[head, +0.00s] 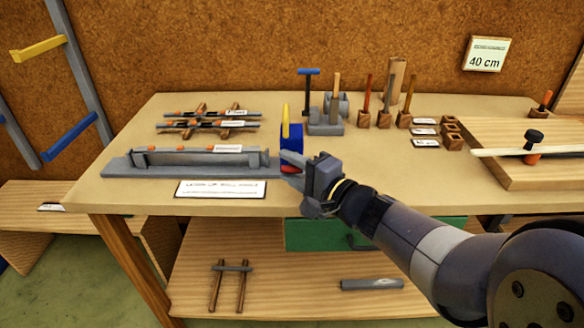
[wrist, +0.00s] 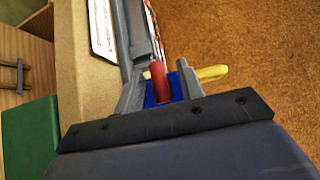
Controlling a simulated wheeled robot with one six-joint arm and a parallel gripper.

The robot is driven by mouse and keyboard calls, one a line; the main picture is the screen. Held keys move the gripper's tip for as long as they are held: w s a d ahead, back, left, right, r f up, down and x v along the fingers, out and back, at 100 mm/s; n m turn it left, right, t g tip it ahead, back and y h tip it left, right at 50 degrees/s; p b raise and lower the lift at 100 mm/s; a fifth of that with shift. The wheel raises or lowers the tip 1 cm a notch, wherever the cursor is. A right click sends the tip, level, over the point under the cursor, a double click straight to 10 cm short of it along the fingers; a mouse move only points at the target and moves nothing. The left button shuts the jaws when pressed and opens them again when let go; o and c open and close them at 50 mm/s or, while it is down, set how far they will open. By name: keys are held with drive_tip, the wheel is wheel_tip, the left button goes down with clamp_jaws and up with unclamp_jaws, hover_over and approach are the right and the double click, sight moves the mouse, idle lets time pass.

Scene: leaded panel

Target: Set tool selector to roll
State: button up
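A blue block (head: 292,138) with a yellow lever (head: 285,122) stands at the right end of a grey bench machine (head: 200,160). The lever points up in the head view. A red knob or handle (head: 290,169) sits low in front of the block. My gripper (head: 293,166) is at this end of the machine. In the wrist view, the red handle (wrist: 158,82) lies between my two fingers, with a gap beside it, so the gripper looks open. The blue block (wrist: 176,86) and yellow lever (wrist: 211,73) are just beyond the fingers. No selector marking is readable.
A white label (head: 220,189) lies at the table's front edge, its text mostly unreadable. Upright tools in wooden holders (head: 404,118) and a grey block with a blue T-handle (head: 309,72) stand behind. A wooden board (head: 520,165) fills the right. A green drawer (head: 310,235) is below.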

clamp_jaws()
drive_tip(key=shift+r, duration=0.1)
